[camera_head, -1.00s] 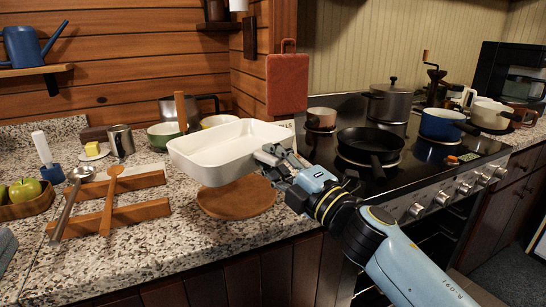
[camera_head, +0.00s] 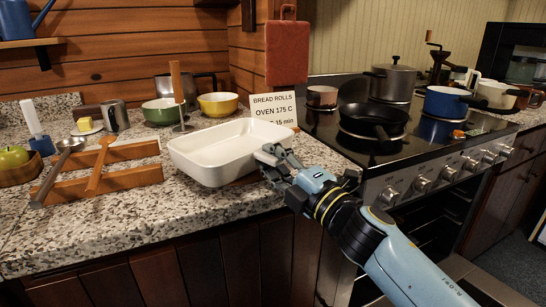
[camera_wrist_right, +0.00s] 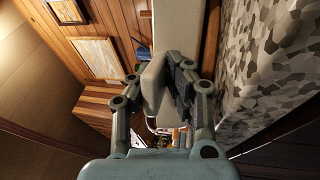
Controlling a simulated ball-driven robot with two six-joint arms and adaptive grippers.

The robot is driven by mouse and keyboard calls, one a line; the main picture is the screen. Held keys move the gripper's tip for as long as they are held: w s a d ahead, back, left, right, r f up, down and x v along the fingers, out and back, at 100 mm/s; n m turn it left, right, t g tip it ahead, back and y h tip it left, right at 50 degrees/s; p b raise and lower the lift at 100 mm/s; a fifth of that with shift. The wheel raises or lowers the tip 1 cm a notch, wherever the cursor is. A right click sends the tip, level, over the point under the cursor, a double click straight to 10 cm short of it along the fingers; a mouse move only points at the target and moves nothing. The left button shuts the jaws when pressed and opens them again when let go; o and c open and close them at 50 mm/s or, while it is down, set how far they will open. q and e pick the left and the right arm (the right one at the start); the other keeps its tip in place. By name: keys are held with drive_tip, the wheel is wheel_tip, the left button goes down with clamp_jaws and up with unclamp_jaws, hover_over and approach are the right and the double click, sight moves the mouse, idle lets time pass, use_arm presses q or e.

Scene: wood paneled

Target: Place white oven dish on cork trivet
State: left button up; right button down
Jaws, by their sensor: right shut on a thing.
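My right gripper (camera_head: 270,158) is shut on the dish's right end wall. Its fingers also show in the right wrist view (camera_wrist_right: 165,80). The cork trivet (camera_head: 246,181) is almost wholly hidden beneath the dish; only a brown sliver shows by its front right edge. I cannot tell whether the dish touches it. My left gripper is out of view.
A recipe card (camera_head: 273,108) stands behind the dish. Green (camera_head: 163,112) and yellow (camera_head: 217,104) bowls are behind it. A wooden rack (camera_head: 110,170) with utensils is to the left. The stove with a black pan (camera_head: 372,122) is to the right.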

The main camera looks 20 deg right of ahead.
drive_tip(key=shift+f, duration=0.1)
idle(0.5)
drive_tip(key=c, duration=1.3)
unclamp_jaws()
drive_tip(key=shift+o, duration=0.4)
drive_tip(key=shift+f, duration=0.15)
